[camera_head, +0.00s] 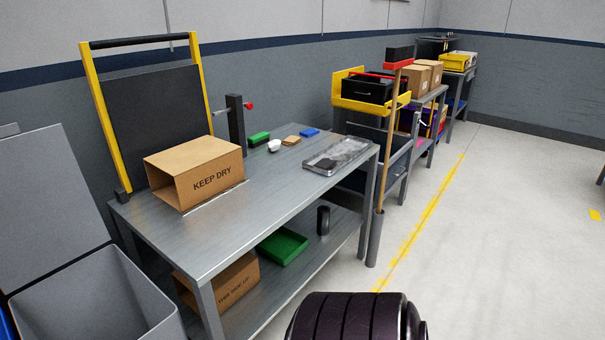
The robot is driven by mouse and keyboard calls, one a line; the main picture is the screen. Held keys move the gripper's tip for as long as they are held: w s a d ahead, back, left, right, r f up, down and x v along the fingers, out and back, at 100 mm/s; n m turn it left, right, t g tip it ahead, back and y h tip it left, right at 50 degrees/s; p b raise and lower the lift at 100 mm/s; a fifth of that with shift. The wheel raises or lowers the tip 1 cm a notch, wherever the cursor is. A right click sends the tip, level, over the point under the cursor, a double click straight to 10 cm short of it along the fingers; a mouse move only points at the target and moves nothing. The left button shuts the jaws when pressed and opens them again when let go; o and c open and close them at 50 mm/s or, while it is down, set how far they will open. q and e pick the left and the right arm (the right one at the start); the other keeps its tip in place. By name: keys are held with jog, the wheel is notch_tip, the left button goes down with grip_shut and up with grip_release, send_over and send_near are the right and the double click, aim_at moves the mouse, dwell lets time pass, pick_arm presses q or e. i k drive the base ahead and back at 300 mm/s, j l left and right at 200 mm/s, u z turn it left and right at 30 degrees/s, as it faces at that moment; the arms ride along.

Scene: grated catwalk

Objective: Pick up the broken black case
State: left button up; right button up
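A flat grey tray-like object (338,153) with a dark, worn-looking surface lies at the right end of the near metal table. I cannot tell whether it is a case. Neither of my grippers shows in the head view.
The near metal table (255,205) holds an open cardboard box (195,170) and several small items. A broom (388,150) stands upright at its right end. A grey open bin (95,300) is at lower left. The floor (500,240) at right is mostly clear.

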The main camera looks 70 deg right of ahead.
aim_at(325, 164)
jog(key=z, duration=2.55)
jog(key=i+l+u, duration=0.3)
jog(key=i, duration=0.15)
jog(key=i+l+u, duration=0.25)
jog(key=i, duration=0.2)
